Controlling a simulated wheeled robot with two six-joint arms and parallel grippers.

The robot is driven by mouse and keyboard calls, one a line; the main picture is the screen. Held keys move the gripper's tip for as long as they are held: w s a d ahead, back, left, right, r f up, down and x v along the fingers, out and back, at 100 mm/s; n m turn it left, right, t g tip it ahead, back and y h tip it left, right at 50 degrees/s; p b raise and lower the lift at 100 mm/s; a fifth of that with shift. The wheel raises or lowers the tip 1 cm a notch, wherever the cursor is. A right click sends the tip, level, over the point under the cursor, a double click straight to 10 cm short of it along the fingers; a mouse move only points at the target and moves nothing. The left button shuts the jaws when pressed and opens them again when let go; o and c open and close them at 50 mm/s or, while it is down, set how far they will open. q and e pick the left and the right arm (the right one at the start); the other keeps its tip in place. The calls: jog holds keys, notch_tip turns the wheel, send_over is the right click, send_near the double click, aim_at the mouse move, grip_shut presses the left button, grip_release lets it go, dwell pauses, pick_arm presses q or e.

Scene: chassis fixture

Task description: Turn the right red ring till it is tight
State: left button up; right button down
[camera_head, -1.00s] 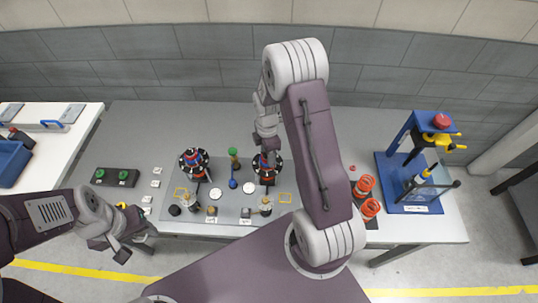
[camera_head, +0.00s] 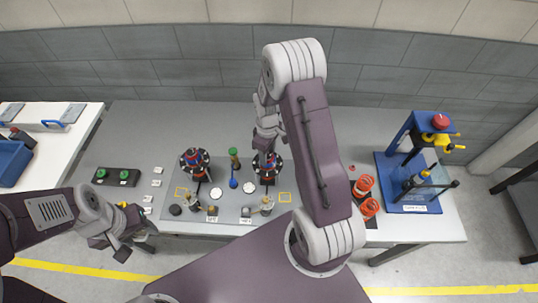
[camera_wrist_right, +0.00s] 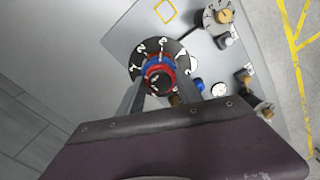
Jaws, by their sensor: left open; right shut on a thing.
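The right red ring (camera_wrist_right: 158,78) sits with a blue part at the centre of a black dial with white marks (camera_wrist_right: 136,62) in the right wrist view. In the head view it is mostly hidden under my right gripper (camera_head: 264,153). My right gripper comes down from above and is shut on the ring, one finger on each side. A matching dial with a red and blue centre (camera_head: 194,157) stands to the left, with nothing touching it. My left gripper (camera_head: 136,245) is open and empty, low in front of the table's front edge.
A green-topped post (camera_head: 234,154) and a blue piece (camera_head: 233,183) stand between the two dials. Orange coils (camera_head: 364,186) and a blue press (camera_head: 408,135) are at the right. A black box with green buttons (camera_head: 117,177) is at the left.

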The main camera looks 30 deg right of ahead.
jog(key=m, duration=0.7)
jog(key=c, duration=1.1)
grip_release()
notch_tip(320, 180, up, 7)
jog(key=p, duration=0.6)
jog(key=shift+r+p, duration=0.2)
jog(key=shift+p, duration=0.1)
jog(key=shift+f, duration=0.15)
jog(key=shift+f+b, duration=0.1)
jog(key=shift+b, duration=0.2)
